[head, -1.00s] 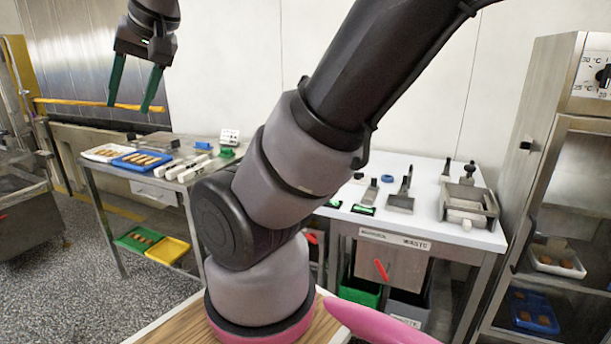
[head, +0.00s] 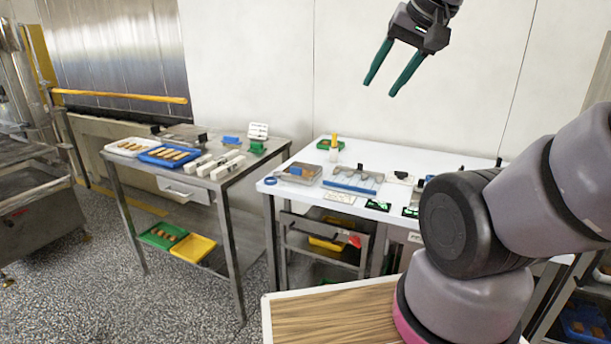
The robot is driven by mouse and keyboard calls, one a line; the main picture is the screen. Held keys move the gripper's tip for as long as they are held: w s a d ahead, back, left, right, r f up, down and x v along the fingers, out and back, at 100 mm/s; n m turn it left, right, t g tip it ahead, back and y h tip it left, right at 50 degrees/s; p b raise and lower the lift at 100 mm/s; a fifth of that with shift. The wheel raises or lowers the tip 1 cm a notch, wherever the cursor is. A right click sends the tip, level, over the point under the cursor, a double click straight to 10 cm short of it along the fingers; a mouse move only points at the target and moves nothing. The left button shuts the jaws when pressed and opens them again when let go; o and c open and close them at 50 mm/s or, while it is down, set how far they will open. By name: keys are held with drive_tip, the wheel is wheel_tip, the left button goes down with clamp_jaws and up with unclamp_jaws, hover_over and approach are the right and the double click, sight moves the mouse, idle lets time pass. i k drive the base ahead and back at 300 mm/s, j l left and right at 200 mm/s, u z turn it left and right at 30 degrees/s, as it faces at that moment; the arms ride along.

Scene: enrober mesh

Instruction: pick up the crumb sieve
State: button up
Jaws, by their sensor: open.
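My gripper (head: 381,88) is high at the upper right in the head view, with its two green fingers apart and nothing between them. It hangs in front of the pale wall, well above the white-topped table (head: 440,158). I cannot pick out the crumb sieve for certain. On that table are a shallow grey tray (head: 311,180) with small blue and orange items, and a blue-edged metal frame or tray (head: 352,187). My arm hides the right part of this table.
A steel table (head: 262,163) at the left holds a white tray (head: 118,151) and a blue tray (head: 142,156) of brown bars. Green (head: 150,241) and yellow (head: 205,240) trays are on its lower shelf. Speckled floor (head: 100,290) is clear at the front left.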

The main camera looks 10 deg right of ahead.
sight(297, 172)
drive_tip(key=i+j, duration=0.2)
drive_tip(key=j, duration=0.15)
drive_tip(key=i+j, duration=0.15)
drive_tip(key=j, duration=0.15)
drive_tip(key=i+j, duration=0.2)
drive_tip(key=j, duration=0.15)
drive_tip(key=i+j, duration=0.2)
drive_tip(key=j+z, duration=0.05)
drive_tip(key=j, duration=0.05)
